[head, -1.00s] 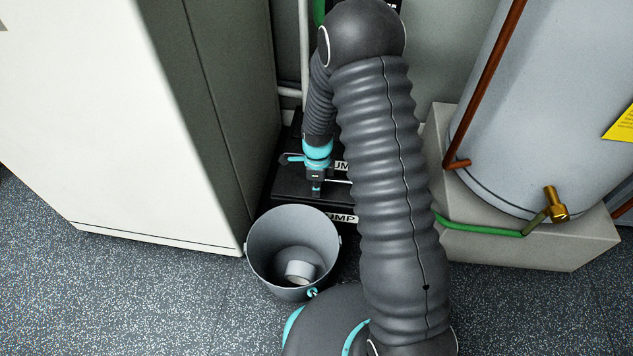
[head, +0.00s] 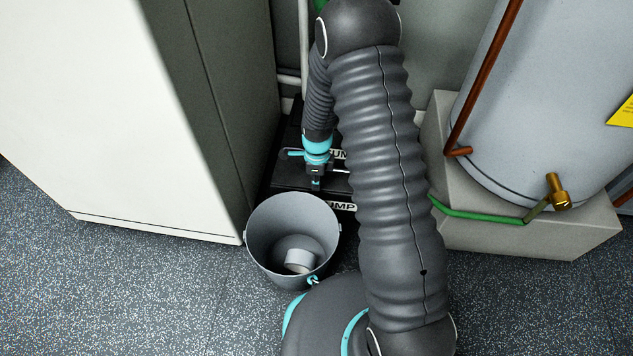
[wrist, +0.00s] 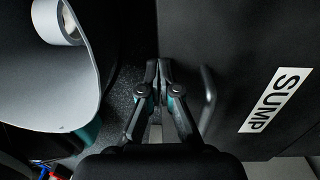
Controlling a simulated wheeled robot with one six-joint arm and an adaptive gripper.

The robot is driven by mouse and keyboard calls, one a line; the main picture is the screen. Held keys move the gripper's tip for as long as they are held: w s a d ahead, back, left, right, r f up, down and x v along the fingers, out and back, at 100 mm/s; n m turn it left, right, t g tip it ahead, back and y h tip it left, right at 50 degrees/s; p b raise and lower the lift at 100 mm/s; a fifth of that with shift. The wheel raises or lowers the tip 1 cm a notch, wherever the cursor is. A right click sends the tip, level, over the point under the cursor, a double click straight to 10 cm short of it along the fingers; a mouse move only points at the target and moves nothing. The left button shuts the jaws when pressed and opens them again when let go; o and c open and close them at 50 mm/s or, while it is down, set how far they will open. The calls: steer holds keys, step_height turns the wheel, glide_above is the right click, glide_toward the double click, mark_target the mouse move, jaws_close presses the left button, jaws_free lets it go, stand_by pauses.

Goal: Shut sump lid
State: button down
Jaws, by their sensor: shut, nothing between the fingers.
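The black sump lid (head: 285,180) lies low between the pale cabinet and the tank plinth, with white SUMP labels partly hidden behind my arm. How far the lid is open I cannot tell. In the wrist view the lid (wrist: 230,45) fills the right side, with one SUMP label and a dark bar handle (wrist: 208,98) near its edge. My gripper (wrist: 158,64) is shut and empty, its tips beside the lid's edge and just left of the handle; contact is unclear. In the head view my gripper (head: 316,184) is over the sump's front part.
A grey bucket (head: 262,235) with a white roll (head: 299,260) inside stands right in front of the sump. The pale cabinet (head: 120,110) closes off the left. The tank (head: 530,110) on its plinth (head: 480,238), with a green pipe (head: 475,212), stands right. Floor is free at front left.

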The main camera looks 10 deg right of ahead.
steer(key=shift+s+f, duration=0.15)
steer(key=shift+s, duration=0.1)
step_height(320, 180, up, 14)
steer(key=p, duration=0.4)
steer(key=shift+w+r, duration=0.2)
steer(key=shift+w, duration=0.05)
steer(key=s+d+r+n+t+p, duration=0.2)
steer(key=s+r+n, duration=0.8)
steer(key=r, duration=0.6)
steer(key=s+d+r+n+t+p, duration=0.2)
steer(key=s+d+r+n+t, duration=0.1)
steer(key=s+r+n, duration=0.8)
steer(key=s+r+t, duration=0.1)
steer(key=s+r, duration=0.2)
steer(key=r, duration=0.3)
steer(key=shift+s+n+p, duration=0.3)
steer(key=shift+s, duration=0.05)
steer(key=shift+r, duration=0.1)
